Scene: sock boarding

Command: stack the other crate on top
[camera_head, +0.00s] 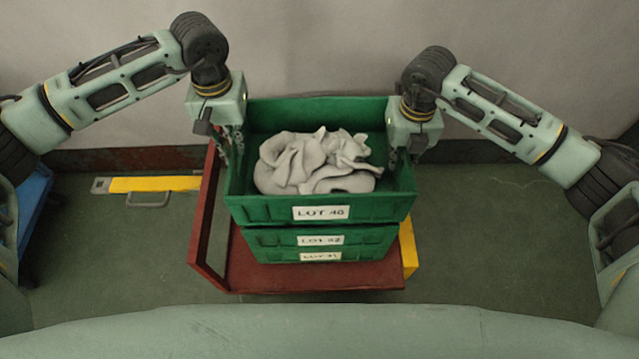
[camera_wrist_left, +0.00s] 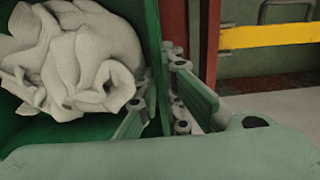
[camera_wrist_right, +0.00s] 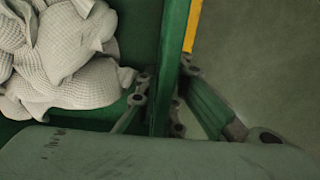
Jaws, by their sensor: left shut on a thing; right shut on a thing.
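A green crate labelled LOT 40 (camera_head: 275,208) holds a heap of pale knitted socks (camera_head: 315,163). It is above two more green crates, whose labels seem to read LOT 42 (camera_head: 275,239) and LOT 41 (camera_head: 285,256). I cannot tell whether the upper crate touches the one below. My left gripper (camera_head: 230,145) is shut on its left wall, one finger inside and one outside, as the left wrist view (camera_wrist_left: 160,105) shows. My right gripper (camera_head: 402,150) is shut on its right wall the same way, as the right wrist view (camera_wrist_right: 160,105) shows.
The crates stand on a dark red platform (camera_head: 300,278) with a raised frame at its left. A yellow piece (camera_head: 408,250) shows at its right. A yellow bar with a handle (camera_head: 155,184) lies left, and a blue object (camera_head: 33,205) stands far left. Floor at right is clear.

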